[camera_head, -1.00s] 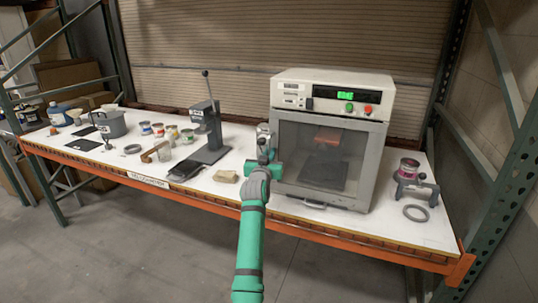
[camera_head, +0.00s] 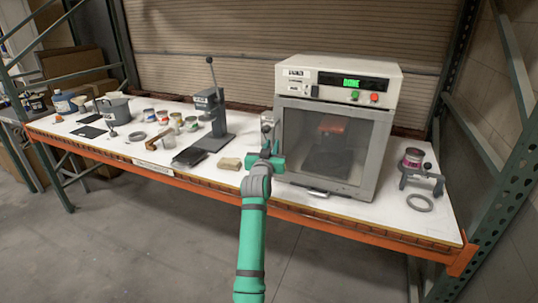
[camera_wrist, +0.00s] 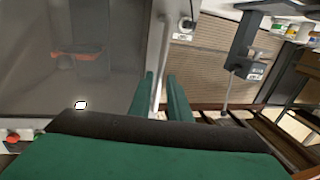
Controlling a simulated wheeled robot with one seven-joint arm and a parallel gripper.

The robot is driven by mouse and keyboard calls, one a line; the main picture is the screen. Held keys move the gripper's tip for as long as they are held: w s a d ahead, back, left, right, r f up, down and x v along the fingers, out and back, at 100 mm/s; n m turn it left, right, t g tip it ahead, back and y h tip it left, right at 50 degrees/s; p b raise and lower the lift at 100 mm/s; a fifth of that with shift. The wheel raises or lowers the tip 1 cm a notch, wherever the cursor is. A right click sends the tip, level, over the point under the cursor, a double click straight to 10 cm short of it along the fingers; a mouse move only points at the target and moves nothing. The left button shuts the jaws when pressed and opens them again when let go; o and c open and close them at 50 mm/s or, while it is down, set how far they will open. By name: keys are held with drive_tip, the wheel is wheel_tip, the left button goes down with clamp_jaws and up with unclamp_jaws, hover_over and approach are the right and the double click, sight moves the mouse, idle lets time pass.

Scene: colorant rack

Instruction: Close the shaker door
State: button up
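The shaker (camera_head: 345,75) is a pale box with a green display, standing on the white table. Its door (camera_head: 328,195) is a grey frame around a dark window and looks flush or nearly flush with the front; I cannot tell if a small gap is left. Contact cannot be told. Nothing is held.
A tan block (camera_head: 230,164) lies left of the shaker, with a grey lever press (camera_head: 212,115) behind it. Several cans stand further left. A clamp stand with a can (camera_head: 414,158) and a grey ring (camera_head: 420,203) are on the right. The floor in front is clear.

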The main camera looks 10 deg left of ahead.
drive_tip(key=s, duration=0.7)
drive_tip(key=shift+a, duration=0.3)
drive_tip(key=s+d+f+n+g+y, duration=0.1)
drive_tip(key=s+d+f, duration=0.3)
drive_tip(key=s+f, duration=0.8)
drive_tip(key=s+d+f+n, duration=0.1)
drive_tip(key=s+d+f, duration=0.2)
drive_tip(key=s+f, duration=0.95)
drive_tip(key=s+d+f, duration=0.2)
drive_tip(key=s+f, duration=0.6)
drive_tip(key=f, duration=0.1)
drive_tip(key=s+d+f+g, duration=0.1)
drive_tip(key=s+d+f, duration=0.1)
drive_tip(key=s, duration=1.9)
drive_tip(key=s+r+m, duration=0.1)
drive_tip(key=s+r, duration=0.6)
drive_tip(key=s, duration=0.7)
drive_tip(key=shift+a+r+g, duration=0.15)
drive_tip(key=shift+r+g, duration=0.05)
drive_tip(key=shift+g, duration=0.1)
drive_tip(key=shift+s, duration=0.1)
